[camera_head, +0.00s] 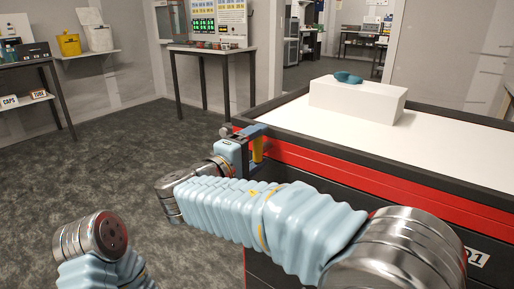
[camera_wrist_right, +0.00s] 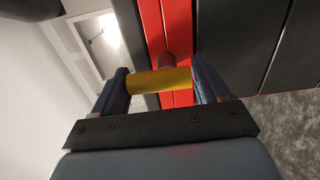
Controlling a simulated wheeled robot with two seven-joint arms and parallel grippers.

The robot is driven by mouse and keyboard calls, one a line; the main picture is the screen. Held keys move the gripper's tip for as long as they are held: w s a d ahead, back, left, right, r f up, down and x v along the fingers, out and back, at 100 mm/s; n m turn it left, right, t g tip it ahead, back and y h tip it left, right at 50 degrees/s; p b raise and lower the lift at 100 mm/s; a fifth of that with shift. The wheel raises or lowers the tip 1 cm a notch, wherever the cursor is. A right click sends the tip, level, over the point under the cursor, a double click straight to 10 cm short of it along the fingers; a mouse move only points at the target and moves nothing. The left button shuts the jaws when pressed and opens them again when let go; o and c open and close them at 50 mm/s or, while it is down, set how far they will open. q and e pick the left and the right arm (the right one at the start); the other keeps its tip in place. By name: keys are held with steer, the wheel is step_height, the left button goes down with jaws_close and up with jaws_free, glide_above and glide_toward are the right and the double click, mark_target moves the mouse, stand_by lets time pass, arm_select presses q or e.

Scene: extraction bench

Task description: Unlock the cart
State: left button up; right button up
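The cart (camera_head: 330,167) is a black and red cabinet with a white top at the right. A yellow cylindrical handle (camera_head: 257,149) shows at the cart's left corner. In the right wrist view, the yellow handle (camera_wrist_right: 160,80) lies crosswise between the two blue fingers of my right gripper (camera_wrist_right: 160,87). My left gripper is out of view.
A white box (camera_head: 357,101) with a teal object (camera_head: 347,78) on it stands on the cart top. A small table (camera_head: 210,48) is at the back, and a bench (camera_head: 28,64) is at the left. The grey floor (camera_head: 120,160) left of the cart is clear.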

steer(key=shift+o, duration=1)
steer(key=b+v, duration=0.1)
steer(key=v, duration=1.2)
steer(key=shift+s+a+b, duration=0.25)
steer(key=shift+s+b, duration=0.05)
steer(key=shift+s, duration=0.05)
